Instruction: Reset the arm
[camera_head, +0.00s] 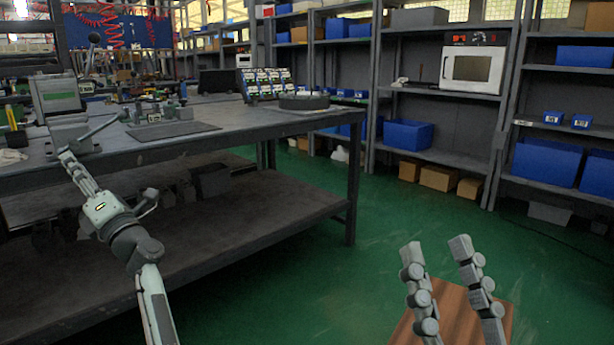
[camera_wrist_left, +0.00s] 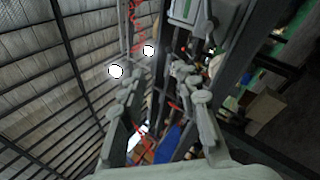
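My left gripper (camera_head: 76,170) reaches up from the lower left to the front edge of the workbench. Its fingertips are close to the base of a grey-green block device (camera_head: 60,95) on the bench; I cannot tell whether they touch it. In the left wrist view the fingers of the left gripper (camera_wrist_left: 158,78) stand apart with nothing between them, and the grey device (camera_wrist_left: 208,18) shows at the top. My right gripper (camera_head: 440,250) is at the lower right, its two fingers upright, apart and empty.
The dark workbench (camera_head: 250,125) fills the left, with a flat plate fixture (camera_head: 172,129) and a round dark disc (camera_head: 304,101) on top. A wooden surface (camera_head: 458,318) lies below the right gripper. Shelves with blue bins (camera_head: 545,162) line the back. Green floor between is clear.

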